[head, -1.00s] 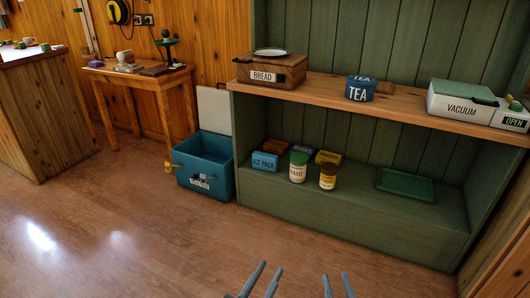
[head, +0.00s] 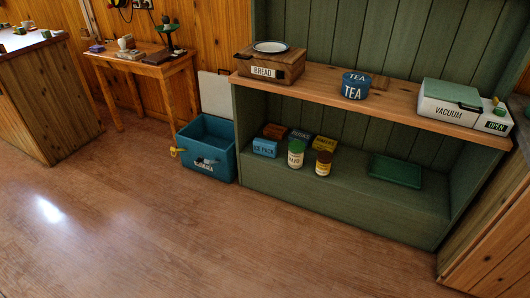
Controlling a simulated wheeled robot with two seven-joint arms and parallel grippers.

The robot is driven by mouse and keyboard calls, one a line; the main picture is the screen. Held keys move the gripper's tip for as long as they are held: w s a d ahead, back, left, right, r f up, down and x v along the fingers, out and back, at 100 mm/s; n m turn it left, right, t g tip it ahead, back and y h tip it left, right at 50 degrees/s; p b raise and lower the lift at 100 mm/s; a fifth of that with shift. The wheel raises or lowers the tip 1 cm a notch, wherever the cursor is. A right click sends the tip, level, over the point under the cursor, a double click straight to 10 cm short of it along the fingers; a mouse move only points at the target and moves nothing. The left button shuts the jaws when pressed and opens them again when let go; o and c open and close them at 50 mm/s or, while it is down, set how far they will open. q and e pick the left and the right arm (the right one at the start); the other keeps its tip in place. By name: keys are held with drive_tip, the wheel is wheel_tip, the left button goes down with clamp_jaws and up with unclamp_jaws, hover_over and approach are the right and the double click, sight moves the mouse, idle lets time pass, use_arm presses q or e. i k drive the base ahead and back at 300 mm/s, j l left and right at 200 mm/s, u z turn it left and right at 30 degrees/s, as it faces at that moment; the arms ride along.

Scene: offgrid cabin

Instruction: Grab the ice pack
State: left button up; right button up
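The ice pack (head: 264,147) is a small light-blue block with a white label reading ICE PACK. It lies on the lower shelf of the green shelf unit, near its left end. An orange-brown block sits right behind it, and a jar with a green lid (head: 296,153) stands just to its right. Neither of my grippers shows in the head view now.
An open blue cooler (head: 207,150) with a raised white lid stands on the floor left of the shelf unit. A jar with a brown lid (head: 323,162) and a green tray (head: 395,170) share the lower shelf (head: 350,195). The wooden floor in front is clear.

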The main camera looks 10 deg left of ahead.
sight(263, 147)
drive_tip(key=i+l+u, duration=0.1)
drive_tip(key=i, duration=0.45)
drive_tip(key=i+l+u, duration=0.15)
drive_tip(key=i, duration=0.4)
drive_tip(key=i+l+u, duration=0.1)
drive_tip(key=i, duration=0.4)
drive_tip(key=i+l+u, duration=0.15)
drive_tip(key=i+l, duration=0.15)
drive_tip(key=i, duration=0.25)
drive_tip(key=i+l+u, duration=0.1)
drive_tip(key=i+l, duration=0.2)
drive_tip(key=i, duration=0.2)
